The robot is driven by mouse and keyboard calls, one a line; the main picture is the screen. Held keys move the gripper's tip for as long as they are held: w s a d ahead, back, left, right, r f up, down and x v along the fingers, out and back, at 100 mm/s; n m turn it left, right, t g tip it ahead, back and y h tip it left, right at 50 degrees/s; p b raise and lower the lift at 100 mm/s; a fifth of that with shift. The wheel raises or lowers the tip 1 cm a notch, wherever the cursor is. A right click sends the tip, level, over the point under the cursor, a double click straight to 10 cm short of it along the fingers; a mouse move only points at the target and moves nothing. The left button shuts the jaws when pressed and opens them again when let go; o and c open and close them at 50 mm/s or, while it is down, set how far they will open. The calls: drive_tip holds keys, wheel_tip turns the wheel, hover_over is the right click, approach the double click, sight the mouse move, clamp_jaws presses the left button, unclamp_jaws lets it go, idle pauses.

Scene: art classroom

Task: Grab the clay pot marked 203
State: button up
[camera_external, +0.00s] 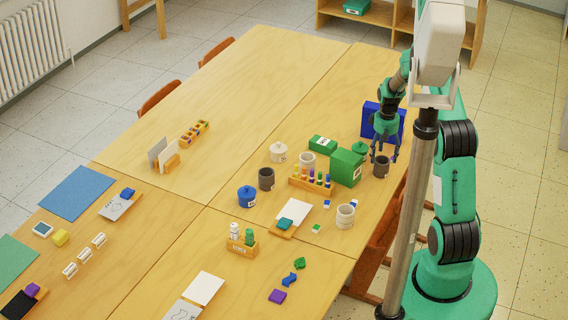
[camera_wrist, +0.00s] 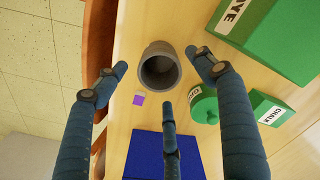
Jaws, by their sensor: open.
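A dark grey, open-topped pot (camera_external: 381,170) stands near the table's right edge. The wrist view looks down into this pot (camera_wrist: 159,50); no number on it is readable there. My gripper (camera_external: 384,153) is just above it, pointing down. In the wrist view the three blue fingers of my gripper (camera_wrist: 160,78) are spread apart around the pot, with nothing held. Another dark grey pot (camera_external: 266,179), a pale cup (camera_external: 307,160) and a ribbed beige pot (camera_external: 345,217) stand farther left. I cannot read which is marked 203.
A green box (camera_external: 346,167), a green lidded jar (camera_wrist: 204,104) and a smaller green box (camera_wrist: 270,112) stand close beside the pot. A blue box (camera_external: 378,121) is behind it.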

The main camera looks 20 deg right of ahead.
sight(381, 167)
drive_tip(key=shift+f, duration=0.1)
drive_tip(key=shift+f+b, duration=0.75)
drive_tip(key=shift+f, duration=1.8)
drive_tip(key=shift+c, duration=0.6)
drive_tip(key=c, duration=1.2)
